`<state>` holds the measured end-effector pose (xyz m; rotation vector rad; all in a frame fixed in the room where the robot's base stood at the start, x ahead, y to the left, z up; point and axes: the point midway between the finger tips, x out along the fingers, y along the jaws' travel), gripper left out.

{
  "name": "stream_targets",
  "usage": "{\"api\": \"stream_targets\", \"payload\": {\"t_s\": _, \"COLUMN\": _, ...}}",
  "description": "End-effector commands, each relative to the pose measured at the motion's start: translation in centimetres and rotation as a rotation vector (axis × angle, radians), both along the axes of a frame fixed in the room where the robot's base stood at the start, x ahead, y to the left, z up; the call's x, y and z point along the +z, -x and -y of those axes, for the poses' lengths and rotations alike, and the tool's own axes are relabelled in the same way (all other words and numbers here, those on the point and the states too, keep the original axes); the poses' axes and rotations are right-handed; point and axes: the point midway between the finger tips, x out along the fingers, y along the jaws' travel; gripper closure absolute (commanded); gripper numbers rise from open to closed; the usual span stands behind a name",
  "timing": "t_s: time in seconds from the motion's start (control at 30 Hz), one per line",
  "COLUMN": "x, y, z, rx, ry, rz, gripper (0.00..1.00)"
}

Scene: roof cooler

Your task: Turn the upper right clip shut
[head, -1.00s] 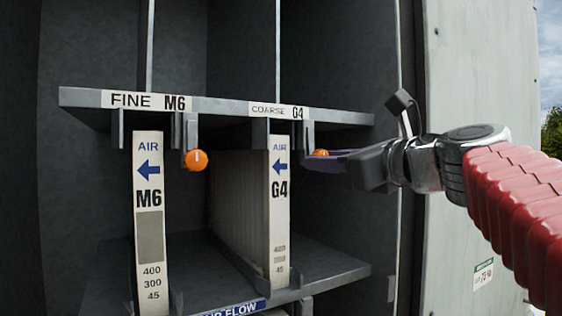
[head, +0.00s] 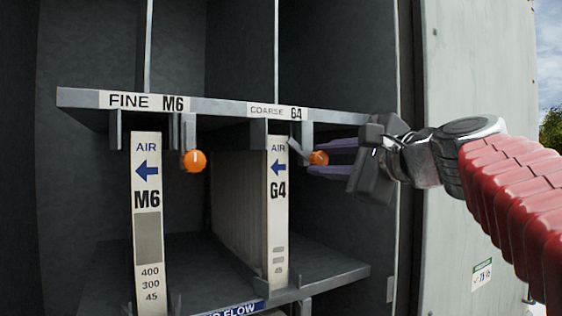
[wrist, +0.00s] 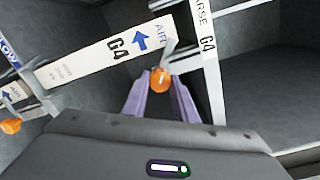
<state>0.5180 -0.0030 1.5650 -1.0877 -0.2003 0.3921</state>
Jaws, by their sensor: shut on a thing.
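The upper right clip has an orange knob (head: 318,158) under the shelf's COARSE G4 label, with a grey tab (head: 298,148) reaching up and left from it, over the top edge of the G4 filter (head: 278,210). My gripper (head: 322,158) comes in from the right with its purple fingers shut on the knob. In the wrist view the knob (wrist: 160,79) sits between the two fingertips (wrist: 160,88), and the tab slants over the G4 filter's end (wrist: 110,48).
The upper left clip's orange knob (head: 194,161) hangs beside the M6 filter (head: 147,220). The shelf edge (head: 215,105) runs above both filters. The cabinet's right frame (head: 408,240) stands behind my wrist. The bay right of the G4 filter is empty.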

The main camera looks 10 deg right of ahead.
Motion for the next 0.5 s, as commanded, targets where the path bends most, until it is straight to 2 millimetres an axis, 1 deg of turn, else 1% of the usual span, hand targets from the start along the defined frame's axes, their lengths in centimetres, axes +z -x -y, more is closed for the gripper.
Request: {"api": "stream_targets", "payload": {"t_s": 0.5, "x": -0.06, "y": -0.02, "z": -0.11, "rx": 0.003, "ry": 0.434, "rz": 0.177, "gripper": 0.97}}
